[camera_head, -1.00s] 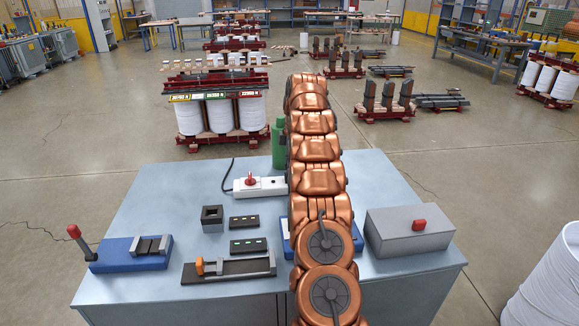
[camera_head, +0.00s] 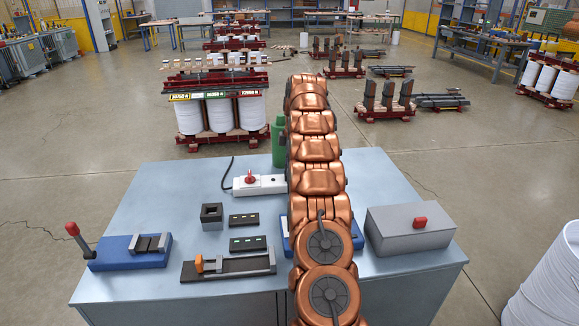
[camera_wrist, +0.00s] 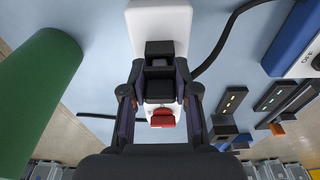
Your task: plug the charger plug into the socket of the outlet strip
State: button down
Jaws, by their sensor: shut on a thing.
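The white outlet strip (camera_head: 272,185) lies on the table, with a red switch (camera_head: 250,178) at its left end; its right end runs behind my arm. In the wrist view the strip (camera_wrist: 178,18) passes under my gripper (camera_wrist: 160,72), and its red switch shows between the finger links (camera_wrist: 163,118). My gripper is shut on the dark charger plug (camera_wrist: 159,50), held over the strip. The plug's underside and the socket are hidden, so I cannot tell whether they touch. My arm hides the gripper and plug in the head view.
A green cylinder (camera_head: 279,145) stands close behind the strip. A black cable (camera_wrist: 222,42) curves beside the strip. Left of my arm are a square dark block (camera_head: 212,213), two small dark panels (camera_head: 245,219) and a blue vice-like fixture (camera_head: 132,253). A grey box (camera_head: 410,230) stands right.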

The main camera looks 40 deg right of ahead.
dwell(0.3)
jog(key=shift+r+p, duration=0.3)
jog(key=shift+r, duration=0.2)
jog(key=shift+f+b, duration=0.6)
dwell(1.9)
jog(key=shift+r, duration=0.2)
jog(key=shift+r+p, duration=0.35)
jog(key=shift+r, duration=0.15)
jog(key=shift+r, duration=0.25)
